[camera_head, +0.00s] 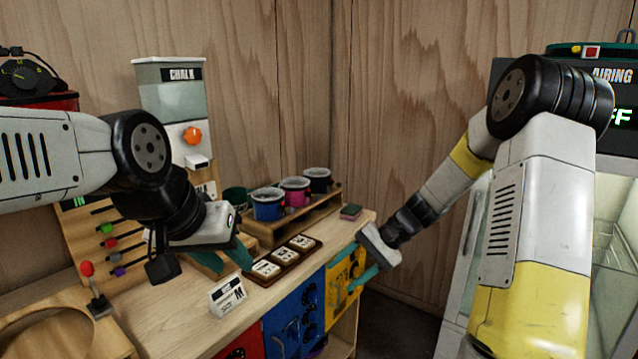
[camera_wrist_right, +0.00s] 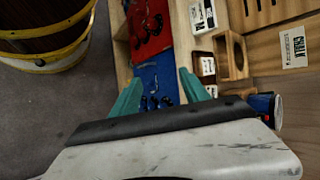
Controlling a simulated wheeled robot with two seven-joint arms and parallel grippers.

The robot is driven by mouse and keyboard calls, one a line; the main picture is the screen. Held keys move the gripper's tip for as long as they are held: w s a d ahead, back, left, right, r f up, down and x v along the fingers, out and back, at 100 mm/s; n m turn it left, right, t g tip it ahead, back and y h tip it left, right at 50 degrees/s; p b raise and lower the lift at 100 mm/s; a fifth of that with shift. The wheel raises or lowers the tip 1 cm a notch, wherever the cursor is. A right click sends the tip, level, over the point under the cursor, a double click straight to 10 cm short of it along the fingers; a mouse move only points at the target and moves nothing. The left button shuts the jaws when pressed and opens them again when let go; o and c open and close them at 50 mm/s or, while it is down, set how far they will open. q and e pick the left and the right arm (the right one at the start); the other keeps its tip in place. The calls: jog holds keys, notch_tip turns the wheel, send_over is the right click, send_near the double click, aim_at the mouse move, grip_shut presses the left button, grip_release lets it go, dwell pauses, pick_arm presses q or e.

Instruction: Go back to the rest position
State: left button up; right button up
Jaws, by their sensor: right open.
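My left gripper (camera_head: 222,258) is over the wooden counter (camera_head: 185,318) on the left, in front of the chalk dispenser. Its two teal fingers show apart, pointing down and to the right, with nothing visible between them. My right gripper (camera_head: 354,266) is at the counter's right front edge, in front of the yellow panel (camera_head: 337,302). In the right wrist view its teal fingers (camera_wrist_right: 160,92) are spread wide and empty, with the blue panel (camera_wrist_right: 157,78) and red panel (camera_wrist_right: 148,25) beyond them. Whether the fingers touch the panels cannot be told.
Blue, pink and black cups (camera_head: 294,184) stand on a wooden rack. A tray of white labelled tiles (camera_head: 284,259) and a small white sign (camera_head: 227,296) are on the counter. A glass-sided cabinet (camera_head: 612,262) stands right. A barrel (camera_wrist_right: 45,35) stands on the floor.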

jog(key=s+d+r+n+t+h, duration=0.2)
jog(key=s+d+r+t+h, duration=0.1)
jog(key=s+r, duration=0.6)
jog(key=s+d+r+n+t+h, duration=0.2)
jog(key=s+d+r+t+h, duration=0.1)
jog(key=s+r, duration=0.5)
jog(key=s+d, duration=0.1)
jog(key=s, duration=0.2)
jog(key=shift+s+d+r+n+h, duration=0.15)
jog(key=shift+d+r+n+h, duration=0.2)
jog(key=shift+n+h, duration=0.05)
jog(key=shift+a, duration=0.1)
dwell(0.5)
